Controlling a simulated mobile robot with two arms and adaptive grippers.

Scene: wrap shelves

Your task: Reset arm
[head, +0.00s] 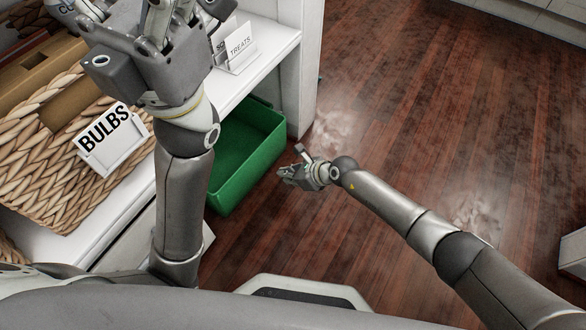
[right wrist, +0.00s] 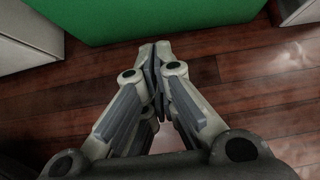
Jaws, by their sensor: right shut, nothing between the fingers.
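My right gripper (head: 287,176) hangs low over the wood floor, just right of the green bin. In the right wrist view its fingertips (right wrist: 158,52) meet, with nothing between them. My left gripper (head: 168,18) is raised at the upper left, in front of the shelf. Its fingertips run to the top edge of the picture, so I cannot tell whether it is open or what it may hold.
A green bin (head: 240,150) stands close to my right gripper; it also fills the top of the right wrist view (right wrist: 140,20). A wicker basket (head: 50,150) with a BULBS sign (head: 108,136) sits on the white shelf (head: 272,52). The wood floor (head: 430,110) at the right is mostly clear.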

